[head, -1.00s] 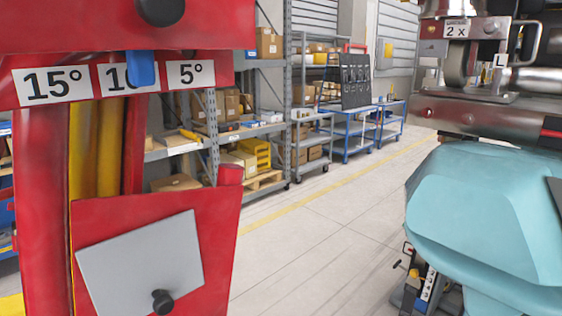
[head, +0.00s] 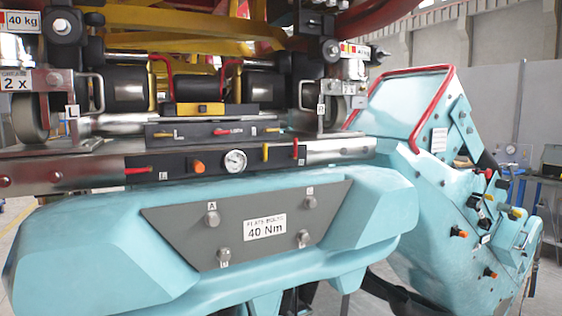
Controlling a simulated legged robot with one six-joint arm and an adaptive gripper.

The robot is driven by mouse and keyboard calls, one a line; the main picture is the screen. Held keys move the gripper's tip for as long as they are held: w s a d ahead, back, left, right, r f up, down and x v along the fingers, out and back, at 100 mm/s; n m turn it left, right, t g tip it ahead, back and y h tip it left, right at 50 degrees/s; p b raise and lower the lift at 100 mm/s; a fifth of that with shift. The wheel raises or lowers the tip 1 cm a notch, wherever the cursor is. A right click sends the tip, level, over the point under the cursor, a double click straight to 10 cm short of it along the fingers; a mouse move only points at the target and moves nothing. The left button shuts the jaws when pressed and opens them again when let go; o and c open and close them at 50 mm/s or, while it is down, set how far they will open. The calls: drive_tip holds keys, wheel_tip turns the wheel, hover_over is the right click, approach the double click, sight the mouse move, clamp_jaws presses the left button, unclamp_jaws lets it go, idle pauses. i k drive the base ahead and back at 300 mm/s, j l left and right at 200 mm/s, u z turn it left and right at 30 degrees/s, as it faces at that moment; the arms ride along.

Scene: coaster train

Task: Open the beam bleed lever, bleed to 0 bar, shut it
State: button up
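A dark control strip (head: 215,160) on the front of a steel beam (head: 70,172) holds a round white gauge (head: 236,161). Its needle is too small to read. A red-handled lever (head: 136,171) sits at the strip's left end. An orange knob (head: 198,167) is left of the gauge. A yellow lever (head: 265,152) stands upright right of the gauge. Labels on the strip are unreadable, so I cannot tell which lever is the beam bleed. My gripper is not in view.
A teal body with a grey "40 Nm" plate (head: 248,220) juts out below the beam. At the right stands a teal seat-like unit (head: 440,190) with a red-edged frame, levers and orange knobs. Small coloured handles (head: 215,132) sit above the beam. Floor shows at far left.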

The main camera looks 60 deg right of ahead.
sight(263, 158)
drive_tip(key=l+z, duration=0.8)
drive_tip(key=z, duration=0.15)
